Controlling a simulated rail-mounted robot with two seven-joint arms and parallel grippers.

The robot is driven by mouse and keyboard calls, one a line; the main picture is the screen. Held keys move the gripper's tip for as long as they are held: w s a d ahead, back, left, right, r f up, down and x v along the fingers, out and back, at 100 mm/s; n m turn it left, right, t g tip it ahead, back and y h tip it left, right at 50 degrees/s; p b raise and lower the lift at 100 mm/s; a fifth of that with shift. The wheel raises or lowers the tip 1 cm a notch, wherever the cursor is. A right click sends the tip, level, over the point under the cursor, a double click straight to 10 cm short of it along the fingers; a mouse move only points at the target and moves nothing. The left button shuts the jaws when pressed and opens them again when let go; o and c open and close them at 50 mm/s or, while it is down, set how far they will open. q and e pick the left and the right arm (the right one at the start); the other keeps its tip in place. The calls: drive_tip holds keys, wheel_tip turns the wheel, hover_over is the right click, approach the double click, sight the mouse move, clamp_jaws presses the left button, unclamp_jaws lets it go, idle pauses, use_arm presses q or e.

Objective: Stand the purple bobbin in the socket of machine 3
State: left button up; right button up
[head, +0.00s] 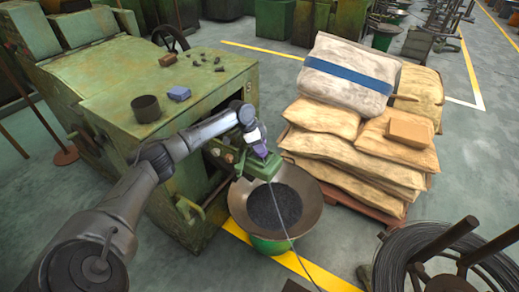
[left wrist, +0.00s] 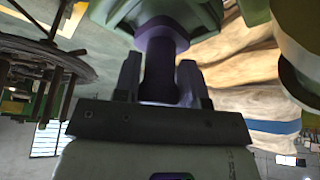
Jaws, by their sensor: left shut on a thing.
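The purple bobbin (left wrist: 160,50) is between the two fingers of my left gripper (left wrist: 160,68) in the left wrist view, and the gripper is shut on it. In the head view my left gripper (head: 258,146) points down at the front right corner of the green machine (head: 110,85). A small green bracket (head: 262,167) juts out just below it. In the left wrist view a grey-green part lies at the bobbin's far end; I cannot tell whether they touch. The socket's opening is hidden. A mark on the machine is too small to read. My right gripper is not in view.
A wide pan of dark bits (head: 275,206) stands below the bracket, with a thin wire crossing it. Stacked sacks (head: 350,145) are to the right. A wire coil (head: 440,262) is at lower right. A dark cup (head: 146,108) and blue block (head: 179,93) sit on the machine.

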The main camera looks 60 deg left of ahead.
use_arm(q)
drive_tip(key=shift+f, duration=0.9)
drive_tip(key=o, duration=1)
drive_tip(key=shift+f, duration=0.1)
